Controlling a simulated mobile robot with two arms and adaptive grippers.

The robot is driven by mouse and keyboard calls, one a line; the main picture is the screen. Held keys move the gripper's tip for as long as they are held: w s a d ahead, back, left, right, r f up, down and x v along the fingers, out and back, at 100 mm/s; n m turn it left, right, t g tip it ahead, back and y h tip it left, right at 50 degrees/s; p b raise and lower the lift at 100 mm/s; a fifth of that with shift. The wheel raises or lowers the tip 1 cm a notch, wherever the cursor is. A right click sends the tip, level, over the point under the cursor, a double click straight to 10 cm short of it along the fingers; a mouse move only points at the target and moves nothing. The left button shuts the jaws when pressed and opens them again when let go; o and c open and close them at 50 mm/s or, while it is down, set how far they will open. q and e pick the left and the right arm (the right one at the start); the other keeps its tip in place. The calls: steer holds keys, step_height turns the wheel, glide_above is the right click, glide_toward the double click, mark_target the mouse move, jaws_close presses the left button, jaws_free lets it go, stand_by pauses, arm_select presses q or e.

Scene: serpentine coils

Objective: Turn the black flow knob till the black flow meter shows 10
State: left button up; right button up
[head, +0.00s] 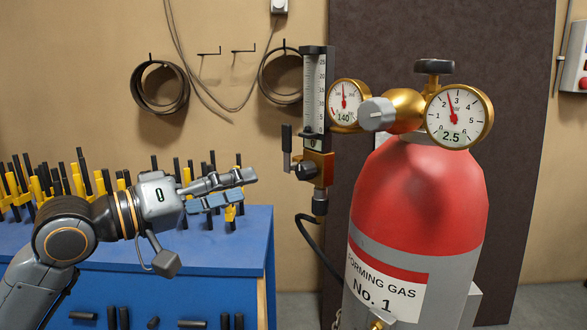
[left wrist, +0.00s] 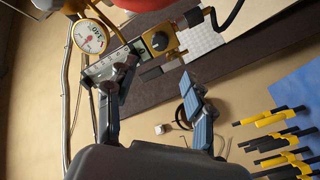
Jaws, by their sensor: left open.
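The black flow meter (head: 315,90) stands upright beside the gas cylinder, with a numbered scale up to about 25. I cannot make out its reading. The black flow knob (head: 306,170) sits on the front of the orange block under the meter. In the left wrist view the knob (left wrist: 160,42) shows beyond and between the fingertips. My left gripper (head: 238,188) is open and empty, left of the knob and slightly lower in the head view, apart from it. Its two fingers also show in the left wrist view (left wrist: 150,85). My right gripper is not in view.
A red and grey gas cylinder (head: 420,200) stands right of the meter, with two round gauges and a grey regulator knob (head: 377,114). A black hose hangs below the meter. A blue bench (head: 240,255) with yellow and black clamps is at the left.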

mark_target(299, 172)
arm_select(q)
steer(key=p+x, duration=0.3)
steer(key=x, duration=0.9)
jaws_close()
